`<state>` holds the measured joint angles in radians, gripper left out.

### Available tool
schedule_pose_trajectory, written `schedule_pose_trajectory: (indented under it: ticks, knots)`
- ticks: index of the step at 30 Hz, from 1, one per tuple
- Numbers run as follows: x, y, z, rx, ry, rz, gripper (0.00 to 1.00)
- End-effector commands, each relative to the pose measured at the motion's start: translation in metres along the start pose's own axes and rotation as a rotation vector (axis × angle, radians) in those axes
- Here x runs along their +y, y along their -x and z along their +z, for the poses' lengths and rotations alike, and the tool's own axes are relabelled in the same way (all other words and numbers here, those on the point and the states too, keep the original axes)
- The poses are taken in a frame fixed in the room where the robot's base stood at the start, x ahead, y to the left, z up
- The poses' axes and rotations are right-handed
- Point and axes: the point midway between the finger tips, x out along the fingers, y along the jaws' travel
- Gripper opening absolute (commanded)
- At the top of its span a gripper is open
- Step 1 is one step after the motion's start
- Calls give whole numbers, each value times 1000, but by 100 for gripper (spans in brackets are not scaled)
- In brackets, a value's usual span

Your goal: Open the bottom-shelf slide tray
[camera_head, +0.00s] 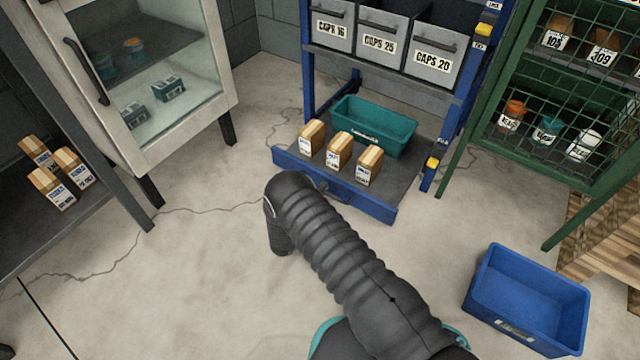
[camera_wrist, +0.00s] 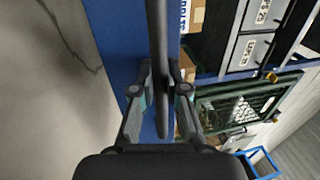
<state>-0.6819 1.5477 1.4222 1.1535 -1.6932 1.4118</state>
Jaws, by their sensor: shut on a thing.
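The bottom-shelf slide tray (camera_head: 384,206) has a blue front and a dark grey deck, and its front stands out past the rack's posts. It carries three small wood-topped boxes (camera_head: 340,150) and a teal bin (camera_head: 373,125). In the wrist view its blue front (camera_wrist: 112,40) lies behind my gripper (camera_wrist: 159,85). The gripper's two fingers are shut on the dark bar handle (camera_wrist: 157,35), which runs between them. In the head view my arm hides the gripper, and only a bit of the handle (camera_head: 335,195) shows.
Grey CAPS bins (camera_head: 380,46) sit on the shelf above. A blue crate (camera_head: 527,300) stands on the floor at right, near a green mesh cabinet (camera_head: 560,100). A glass-door cabinet (camera_head: 150,80) and a dark shelf with boxes (camera_head: 60,180) are at left. The floor before the tray is clear.

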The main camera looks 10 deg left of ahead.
Motion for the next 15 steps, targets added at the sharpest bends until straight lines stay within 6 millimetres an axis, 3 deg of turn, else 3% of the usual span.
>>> schedule_pose_trajectory:
  ticks: [15]
  knots:
    - [0,2,-6,14,3,0,0]
